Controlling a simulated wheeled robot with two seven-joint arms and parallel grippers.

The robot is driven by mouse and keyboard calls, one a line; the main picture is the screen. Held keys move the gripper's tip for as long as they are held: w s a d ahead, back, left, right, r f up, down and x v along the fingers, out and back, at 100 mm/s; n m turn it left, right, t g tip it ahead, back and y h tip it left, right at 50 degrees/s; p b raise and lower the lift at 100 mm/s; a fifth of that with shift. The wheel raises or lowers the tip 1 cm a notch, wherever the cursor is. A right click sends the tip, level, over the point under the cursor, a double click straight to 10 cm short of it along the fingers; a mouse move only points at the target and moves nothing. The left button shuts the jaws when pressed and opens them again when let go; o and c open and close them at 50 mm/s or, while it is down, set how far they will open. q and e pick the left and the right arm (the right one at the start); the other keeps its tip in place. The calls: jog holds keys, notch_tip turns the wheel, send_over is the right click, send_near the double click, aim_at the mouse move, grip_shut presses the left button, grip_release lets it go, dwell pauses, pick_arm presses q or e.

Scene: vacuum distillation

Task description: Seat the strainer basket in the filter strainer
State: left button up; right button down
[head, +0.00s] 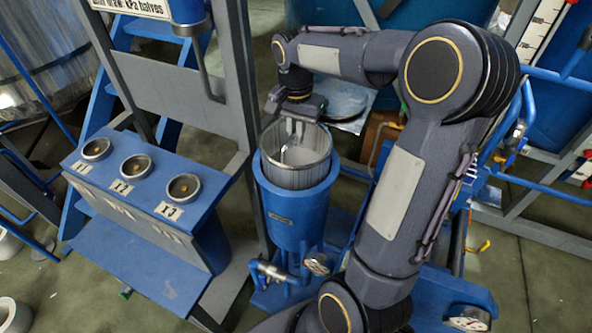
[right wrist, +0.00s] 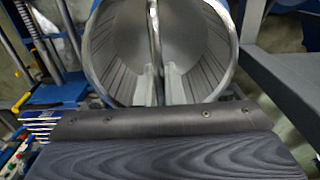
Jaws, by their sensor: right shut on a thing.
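The strainer basket (head: 297,178), a grey metal cylinder with a slatted wall, is upright in the mouth of the blue filter strainer (head: 297,218). Its upper part stands above the strainer's rim, and its lower part is hidden inside the body. My right gripper (head: 293,132) reaches down over the basket's open top and is shut on its thin upright handle. In the right wrist view, the two fingers (right wrist: 161,84) close on the handle inside the basket (right wrist: 112,58). I cannot see how deep the basket's bottom sits. My left gripper is not in view.
A blue stand with three round cups (head: 134,165) is to the left of the strainer. Blue pipes and a gauge (head: 468,318) are to the right.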

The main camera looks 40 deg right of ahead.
notch_tip(320, 180, down, 12)
jog(key=shift+r, duration=0.2)
dwell(0.4)
jog(key=shift+f, duration=0.2)
jog(key=c, duration=1.5)
grip_release()
jog(key=shift+c, duration=0.2)
jog(key=shift+r, duration=0.1)
